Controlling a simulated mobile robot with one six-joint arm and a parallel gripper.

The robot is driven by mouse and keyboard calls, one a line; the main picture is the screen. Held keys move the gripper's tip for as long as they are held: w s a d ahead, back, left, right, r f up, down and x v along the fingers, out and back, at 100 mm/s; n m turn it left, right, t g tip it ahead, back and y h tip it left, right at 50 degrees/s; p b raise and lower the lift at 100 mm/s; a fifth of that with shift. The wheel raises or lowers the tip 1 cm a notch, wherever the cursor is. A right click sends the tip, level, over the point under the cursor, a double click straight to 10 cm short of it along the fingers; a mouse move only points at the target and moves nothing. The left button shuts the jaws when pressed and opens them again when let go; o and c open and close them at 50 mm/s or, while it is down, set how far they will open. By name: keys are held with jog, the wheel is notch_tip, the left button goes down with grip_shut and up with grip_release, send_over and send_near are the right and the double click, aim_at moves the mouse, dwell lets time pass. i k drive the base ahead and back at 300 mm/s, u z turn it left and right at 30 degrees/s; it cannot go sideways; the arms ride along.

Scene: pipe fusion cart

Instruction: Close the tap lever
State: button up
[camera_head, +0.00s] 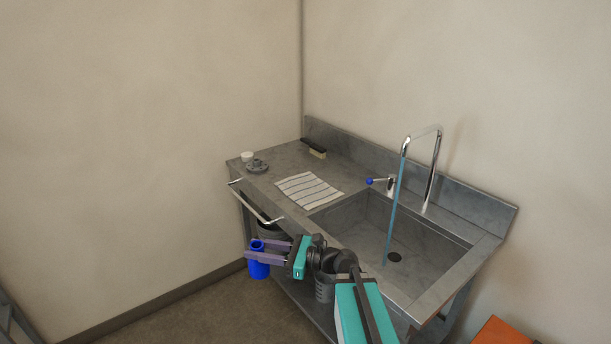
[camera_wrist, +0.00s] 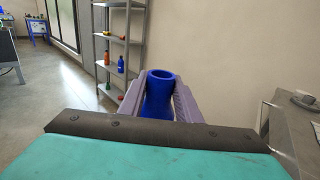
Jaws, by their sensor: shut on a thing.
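The tap lever (camera_head: 381,181), with a blue ball at its end, points left beside the tall chrome tap (camera_head: 437,160) at the back of the sink. A blue stream of water (camera_head: 392,215) falls from the spout into the sink basin (camera_head: 345,222). My gripper (camera_head: 252,250) is in front of the counter, well apart from the lever. It is shut on a blue cup-like container (camera_head: 259,266), held below counter height. In the wrist view the blue container (camera_wrist: 159,100) stands between the two purple fingers, with its round opening upward; its lower part is hidden.
A striped cloth (camera_head: 309,188), a brush (camera_head: 314,148), a small grey dish (camera_head: 257,166) and a white item (camera_head: 247,156) lie on the counter. A rail (camera_head: 250,208) runs along the counter's left edge. An orange object (camera_head: 502,331) stands at lower right. Open floor (camera_head: 205,318) lies at lower left.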

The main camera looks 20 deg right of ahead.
aim_at(391, 178)
jog(key=k, duration=0.3)
jog(key=u, duration=0.55)
jog(key=i, duration=2.5)
jog(key=z, duration=0.5)
